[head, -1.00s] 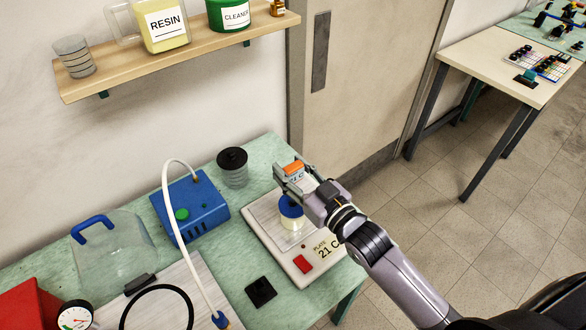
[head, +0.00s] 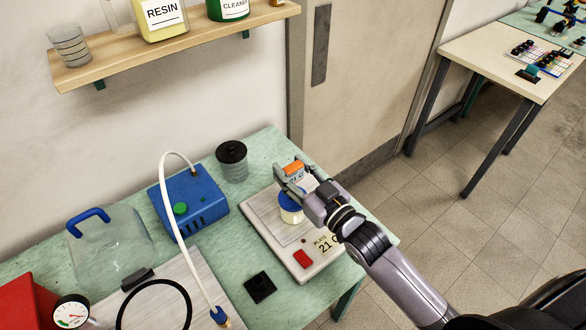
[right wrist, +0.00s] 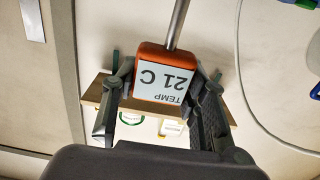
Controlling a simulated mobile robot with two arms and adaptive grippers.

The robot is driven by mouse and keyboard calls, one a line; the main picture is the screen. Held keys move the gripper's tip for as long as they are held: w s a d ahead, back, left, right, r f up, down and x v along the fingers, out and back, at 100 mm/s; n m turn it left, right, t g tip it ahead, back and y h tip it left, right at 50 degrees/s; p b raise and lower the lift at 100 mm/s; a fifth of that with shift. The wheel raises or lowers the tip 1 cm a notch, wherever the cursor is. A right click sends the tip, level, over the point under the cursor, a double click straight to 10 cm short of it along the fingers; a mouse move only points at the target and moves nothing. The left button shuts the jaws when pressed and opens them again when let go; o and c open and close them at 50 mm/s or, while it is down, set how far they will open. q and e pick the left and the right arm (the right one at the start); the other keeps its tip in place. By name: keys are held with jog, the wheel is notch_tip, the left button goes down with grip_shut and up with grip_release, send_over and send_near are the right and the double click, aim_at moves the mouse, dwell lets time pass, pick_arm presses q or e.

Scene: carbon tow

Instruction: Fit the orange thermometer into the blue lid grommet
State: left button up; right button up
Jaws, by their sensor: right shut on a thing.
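My right gripper (head: 290,177) is shut on the orange thermometer (head: 293,168) and holds it in the air above the hot plate. In the right wrist view, the thermometer (right wrist: 165,78) has an orange body between the fingers and a white face reading TEMP 21 C. Its metal stem points away from the gripper to the picture's top. A small cream jar with a blue lid (head: 288,206) stands on the hot plate (head: 265,232), partly hidden behind the gripper. The lid's grommet cannot be made out. My left gripper is not in view.
On the green bench are a dark-lidded grey jar (head: 232,161), a blue pump box (head: 190,203) with a white hose (head: 170,225), a clear box with a blue handle (head: 110,252), a gauge (head: 72,312) and a black block (head: 260,287). A shelf (head: 110,70) hangs above.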

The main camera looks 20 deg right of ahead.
jog(key=shift+f+b, duration=0.7)
jog(key=shift+f, duration=0.4)
jog(key=o, duration=1.3)
jog(key=shift+c, duration=0.2)
jog(key=v, duration=1.2)
jog(key=shift+r, duration=0.1)
